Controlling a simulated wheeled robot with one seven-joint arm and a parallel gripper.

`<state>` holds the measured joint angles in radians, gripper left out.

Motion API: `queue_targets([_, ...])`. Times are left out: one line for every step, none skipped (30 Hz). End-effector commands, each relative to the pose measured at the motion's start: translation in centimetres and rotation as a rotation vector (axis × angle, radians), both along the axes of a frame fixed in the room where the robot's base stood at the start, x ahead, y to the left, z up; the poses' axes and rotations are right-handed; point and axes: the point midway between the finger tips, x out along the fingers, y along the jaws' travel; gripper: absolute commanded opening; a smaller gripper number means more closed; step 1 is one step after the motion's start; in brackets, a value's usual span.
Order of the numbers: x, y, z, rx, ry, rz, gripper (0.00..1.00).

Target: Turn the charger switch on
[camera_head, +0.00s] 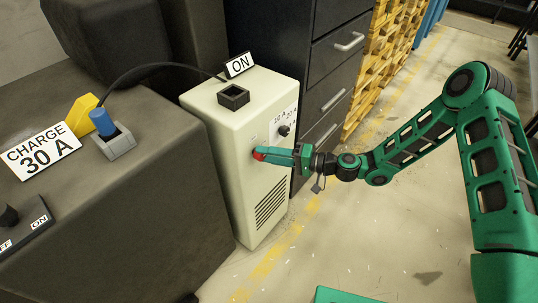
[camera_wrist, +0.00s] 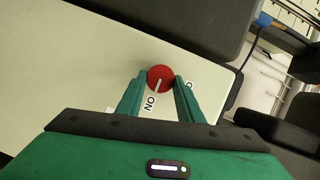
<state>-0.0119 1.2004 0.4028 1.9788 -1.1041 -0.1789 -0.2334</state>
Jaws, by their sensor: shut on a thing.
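The charger (camera_head: 223,138) is a cream upright box, with a black socket on its top beside a sign reading ON. Its red round switch (camera_wrist: 160,79) is on the front face, with a pale pointer line and small labels, one reading ON, around it. In the head view the switch (camera_head: 258,154) is mostly hidden by my fingertips. My gripper (camera_head: 266,153) reaches it from the right. In the wrist view my gripper (camera_wrist: 161,88) has one green finger on each side of the red switch, shut on it.
A black dial (camera_head: 283,131) with 10 A and 20 A labels sits above the switch. A dark bench at left holds a CHARGE 30 A sign (camera_head: 40,158) and a blue plug (camera_head: 102,122) in a grey holder. Black drawers stand behind.

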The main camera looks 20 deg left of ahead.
Motion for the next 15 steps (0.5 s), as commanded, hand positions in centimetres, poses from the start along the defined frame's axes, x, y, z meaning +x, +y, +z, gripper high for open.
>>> queue_targets([0.17,-0.08,-0.16,-0.003,0.000,-0.004,0.11])
queue_targets([0.18,-0.08,-0.16,-0.003,0.000,-0.004,0.11])
queue_targets([0.17,-0.08,-0.17,-0.003,0.000,-0.004,0.11])
queue_targets([0.17,-0.09,-0.17,-0.004,0.001,-0.004,0.11])
queue_targets([0.19,-0.09,-0.18,-0.004,0.000,-0.005,0.11])
queue_targets([0.18,-0.09,-0.18,-0.004,0.000,-0.005,0.11])
queue_targets([0.18,-0.09,-0.18,-0.004,0.000,-0.005,0.11])
queue_targets([0.18,-0.09,-0.19,-0.004,0.000,-0.005,0.36])
queue_targets([0.18,-0.10,-0.18,-0.004,0.000,-0.005,0.45])
queue_targets([0.16,-0.09,-0.17,-0.004,0.000,-0.005,0.52])
queue_targets([0.15,-0.09,-0.15,-0.003,0.000,-0.004,0.52])
queue_targets([0.13,-0.07,-0.14,-0.003,0.000,-0.004,0.52])
queue_targets([0.11,-0.07,-0.13,-0.003,0.000,-0.004,0.52])
queue_targets([0.10,-0.06,-0.13,-0.002,0.000,-0.003,0.52])
queue_targets([0.09,-0.06,-0.11,-0.002,0.000,-0.003,0.52])
